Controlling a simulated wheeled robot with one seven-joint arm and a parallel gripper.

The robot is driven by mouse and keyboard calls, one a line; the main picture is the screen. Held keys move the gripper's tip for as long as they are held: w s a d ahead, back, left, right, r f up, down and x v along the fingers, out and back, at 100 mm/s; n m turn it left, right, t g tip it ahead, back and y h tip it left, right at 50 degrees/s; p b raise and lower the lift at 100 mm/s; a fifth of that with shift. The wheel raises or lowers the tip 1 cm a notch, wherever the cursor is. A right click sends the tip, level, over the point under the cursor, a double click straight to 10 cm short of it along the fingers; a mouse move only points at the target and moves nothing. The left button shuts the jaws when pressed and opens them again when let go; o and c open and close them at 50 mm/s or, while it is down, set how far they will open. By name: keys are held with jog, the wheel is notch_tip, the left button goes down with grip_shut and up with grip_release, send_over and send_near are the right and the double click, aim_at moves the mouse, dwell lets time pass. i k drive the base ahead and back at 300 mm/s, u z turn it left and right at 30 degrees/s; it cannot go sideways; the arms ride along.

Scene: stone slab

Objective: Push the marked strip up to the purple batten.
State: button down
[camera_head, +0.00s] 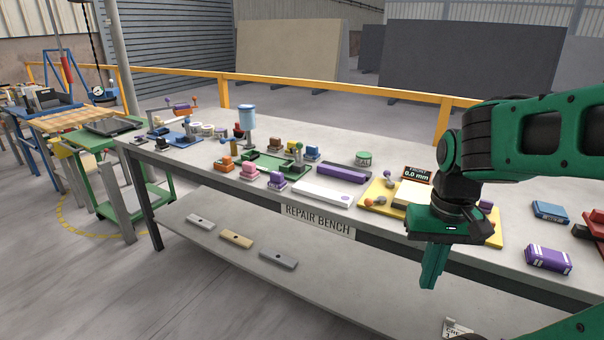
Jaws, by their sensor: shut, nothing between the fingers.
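The marked strip (318,192) looks like a flat white strip with a small purple mark near its right end. It lies along the front edge of the bench top. The purple batten (345,173) is a long dark purple bar behind the strip, roughly parallel to it. A narrow gap seems to show between them. My green gripper (432,281) points down, its fingers together and empty. It is to the right of both things, and in the picture its fingertips show below the bench's front edge. I cannot tell its exact height or depth.
A yellow board (377,196) with fixtures lies right of the strip, partly hidden by my arm. A small display (417,173) stands behind it. Small purple (276,182) and pink (249,172) blocks stand to the left. A purple box (548,259) lies at the right.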

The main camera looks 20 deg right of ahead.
aim_at(340, 199)
jog(key=z, duration=0.05)
jog(key=i, duration=1.05)
